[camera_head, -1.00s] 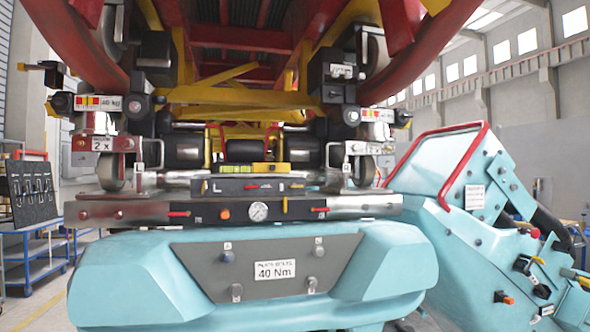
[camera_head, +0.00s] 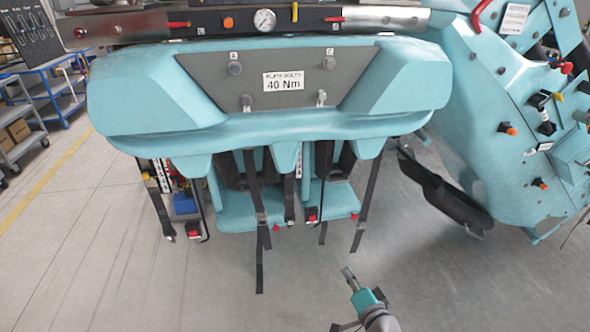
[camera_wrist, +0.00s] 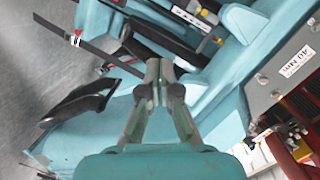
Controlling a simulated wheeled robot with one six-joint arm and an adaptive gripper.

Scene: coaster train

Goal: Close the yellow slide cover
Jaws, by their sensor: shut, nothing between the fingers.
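I cannot pick out a yellow slide cover with certainty in either current view. In the head view a small yellow upright piece (camera_head: 295,12) sits on the black panel at the top, right of the round gauge. Another small yellow part (camera_head: 558,97) is on the teal car at the right. My gripper (camera_head: 348,272) is low in the head view, in front of and below the teal seat row, apart from it. In the wrist view my gripper (camera_wrist: 160,68) has its fingers together, with nothing between them. Small yellow bits (camera_wrist: 297,133) show at the right there, too blurred to identify.
The teal seat row (camera_head: 270,140) carries a grey panel with a 40 Nm label (camera_head: 283,82), and straps (camera_head: 258,215) hang below it. A teal car (camera_head: 500,140) stands at the right. A blue cart (camera_head: 55,100) is at the left. The floor in front is clear.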

